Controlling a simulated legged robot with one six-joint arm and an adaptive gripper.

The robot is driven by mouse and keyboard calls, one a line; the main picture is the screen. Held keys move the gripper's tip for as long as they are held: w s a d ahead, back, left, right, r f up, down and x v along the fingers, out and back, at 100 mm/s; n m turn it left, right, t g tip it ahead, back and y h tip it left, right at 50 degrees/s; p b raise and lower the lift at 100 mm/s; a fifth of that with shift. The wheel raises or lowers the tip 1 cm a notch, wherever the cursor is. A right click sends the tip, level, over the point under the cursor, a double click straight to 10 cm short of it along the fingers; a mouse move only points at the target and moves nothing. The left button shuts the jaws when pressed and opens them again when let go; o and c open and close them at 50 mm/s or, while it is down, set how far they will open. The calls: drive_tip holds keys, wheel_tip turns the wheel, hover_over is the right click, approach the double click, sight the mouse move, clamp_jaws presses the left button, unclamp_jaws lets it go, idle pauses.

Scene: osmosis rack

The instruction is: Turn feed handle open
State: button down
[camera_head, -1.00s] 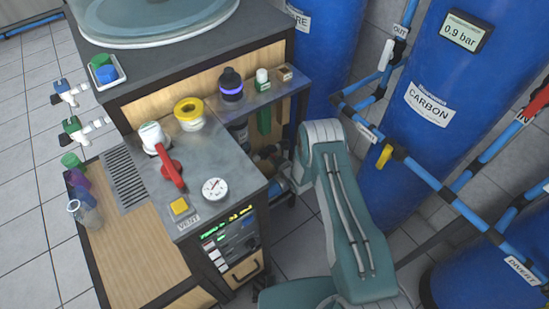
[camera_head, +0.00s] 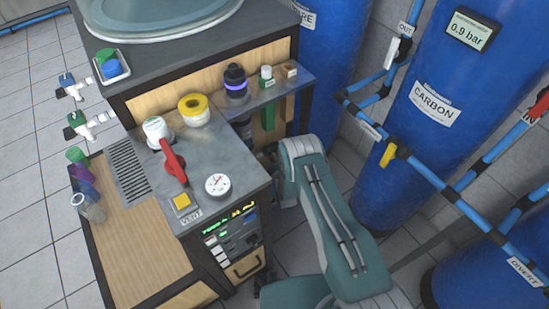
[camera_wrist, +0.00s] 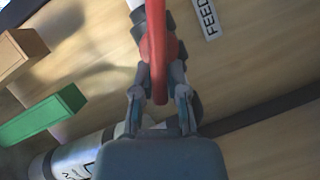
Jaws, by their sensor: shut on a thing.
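The red feed handle (camera_wrist: 156,40) runs down the middle of the wrist view as a long bar. A label reading FEED (camera_wrist: 207,16) is on the wooden panel just right of it. My gripper (camera_wrist: 160,97) has its two fingers on either side of the handle's lower end and is shut on it. In the head view my gripper and the feed handle are hidden, with my green arm reaching in beside the bench, below the shelf.
A shelf (camera_head: 268,98) with bottles is above my arm's end. A blue CARBON tank (camera_head: 425,120) and blue pipes stand to the right.

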drive_tip(key=shift+s+a+f+n+t, duration=0.15)
drive_tip(key=shift+f+n+t, duration=0.25)
drive_tip(key=shift+n, duration=0.6)
drive_tip(key=shift+s+a+f+n+t, duration=0.1)
drive_tip(key=shift+f+n+t, duration=0.25)
drive_tip(key=shift+n, duration=0.65)
drive_tip(key=c, duration=0.7)
unclamp_jaws()
drive_tip(key=shift+o, duration=0.2)
drive_tip(key=shift+w+a, duration=0.1)
drive_tip(key=shift+a, duration=0.05)
drive_tip(key=shift+s+d, duration=0.2)
drive_tip(key=shift+s, duration=0.05)
drive_tip(key=v, duration=1.1)
drive_tip(key=shift+s+f, duration=0.2)
